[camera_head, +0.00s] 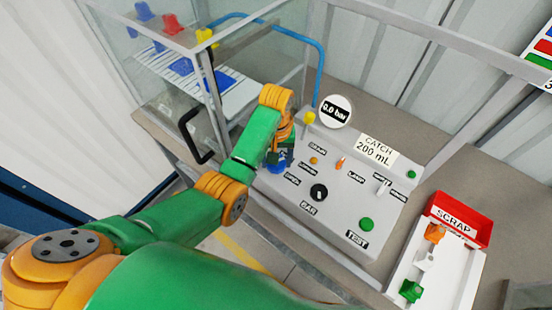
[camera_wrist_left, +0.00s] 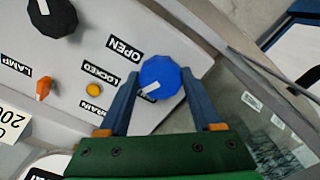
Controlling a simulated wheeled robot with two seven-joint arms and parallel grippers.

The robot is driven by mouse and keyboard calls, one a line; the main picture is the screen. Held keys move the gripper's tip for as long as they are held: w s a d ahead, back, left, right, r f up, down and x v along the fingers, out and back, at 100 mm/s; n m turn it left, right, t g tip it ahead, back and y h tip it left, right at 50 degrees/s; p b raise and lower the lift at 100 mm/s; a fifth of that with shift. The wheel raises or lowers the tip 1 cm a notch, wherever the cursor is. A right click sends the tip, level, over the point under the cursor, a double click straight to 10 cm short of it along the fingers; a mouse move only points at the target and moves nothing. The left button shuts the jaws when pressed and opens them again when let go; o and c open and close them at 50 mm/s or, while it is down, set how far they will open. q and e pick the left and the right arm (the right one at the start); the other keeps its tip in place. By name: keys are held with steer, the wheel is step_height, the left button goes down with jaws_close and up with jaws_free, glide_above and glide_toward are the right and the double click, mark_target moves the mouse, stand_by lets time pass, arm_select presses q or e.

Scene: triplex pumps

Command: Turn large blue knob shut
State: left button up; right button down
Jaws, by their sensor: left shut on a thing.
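The large blue knob (camera_wrist_left: 160,78) sits on the grey sloped panel (camera_wrist_left: 100,30) in the left wrist view. It is faceted, with a white pointer mark slanting toward the lower left. My left gripper (camera_wrist_left: 155,90) is shut on the knob, one finger on each side. In the head view the knob (camera_head: 281,167) is mostly hidden by my left arm. My right gripper is not in view.
A yellow button (camera_wrist_left: 94,89), an orange lamp switch (camera_wrist_left: 44,88) and a black knob (camera_wrist_left: 52,16) share the panel. A gauge (camera_head: 335,112) reads 0.0 bar. A glass cabinet with a black handle (camera_head: 192,137) stands left; a red scrap tray (camera_head: 476,228) lies right.

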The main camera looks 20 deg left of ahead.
arm_select(q)
steer(key=n, duration=0.5)
steer(key=shift+w, duration=0.1)
stand_by(0.5)
steer(key=o, duration=1.4)
